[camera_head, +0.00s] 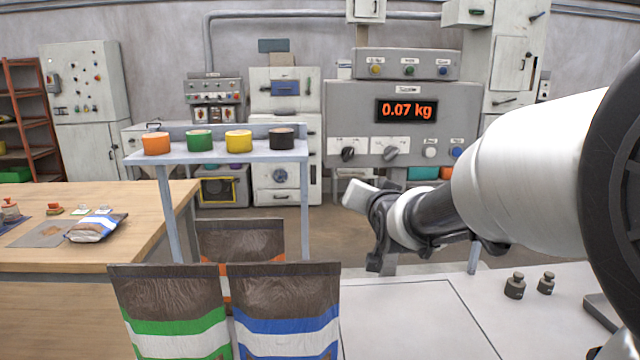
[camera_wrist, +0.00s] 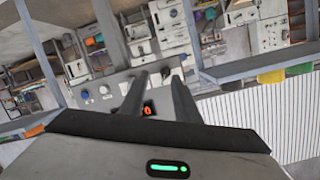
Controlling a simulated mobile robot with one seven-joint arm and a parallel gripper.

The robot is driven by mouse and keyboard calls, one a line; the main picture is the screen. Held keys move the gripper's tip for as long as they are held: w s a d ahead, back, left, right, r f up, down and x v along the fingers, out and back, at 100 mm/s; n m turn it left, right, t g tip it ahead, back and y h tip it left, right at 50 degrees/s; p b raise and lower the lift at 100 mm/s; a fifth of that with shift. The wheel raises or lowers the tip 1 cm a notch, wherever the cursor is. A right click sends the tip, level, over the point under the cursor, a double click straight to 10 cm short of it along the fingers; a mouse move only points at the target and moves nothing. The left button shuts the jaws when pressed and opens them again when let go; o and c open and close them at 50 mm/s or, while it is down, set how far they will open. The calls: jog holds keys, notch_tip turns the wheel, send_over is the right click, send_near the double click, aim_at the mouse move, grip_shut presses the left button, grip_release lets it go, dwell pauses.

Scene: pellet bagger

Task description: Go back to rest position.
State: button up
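My arm reaches in from the right in the head view. My gripper (camera_head: 376,228) is in the air in front of the grey control panel (camera_head: 345,105), whose display (camera_head: 406,111) reads 0.07 kg. My gripper also shows in the wrist view (camera_wrist: 159,76), with its two dark fingers apart and nothing between them. Part of the orange display digits (camera_wrist: 148,108) shows between the fingers there. The gripper is clear of the bags and of the shelf in the head view.
A shelf (camera_head: 220,153) holds orange, green, yellow and black containers. Bags with green (camera_head: 175,315) and blue (camera_head: 285,315) bands stand in front, another behind. Two dark weights (camera_head: 515,287) sit on the white surface (camera_head: 410,315) at right. A wooden table (camera_head: 150,210) holds a filled bag (camera_head: 95,228).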

jog(key=s+f+n+g, duration=0.2)
jog(key=s+f+g, duration=0.1)
jog(key=s, duration=0.8)
jog(key=s+f+n+g, duration=0.1)
jog(key=s+f+g, duration=0.2)
jog(key=s, duration=0.7)
jog(key=s+f+n+g, duration=0.2)
jog(key=s+f+g, duration=0.1)
jog(key=s, duration=0.8)
notch_tip(320, 180, up, 18)
jog(key=p, duration=1.9)
jog(key=shift+s+r+g, duration=0.2)
jog(key=shift+s+g, duration=0.2)
jog(key=shift+d, duration=0.1)
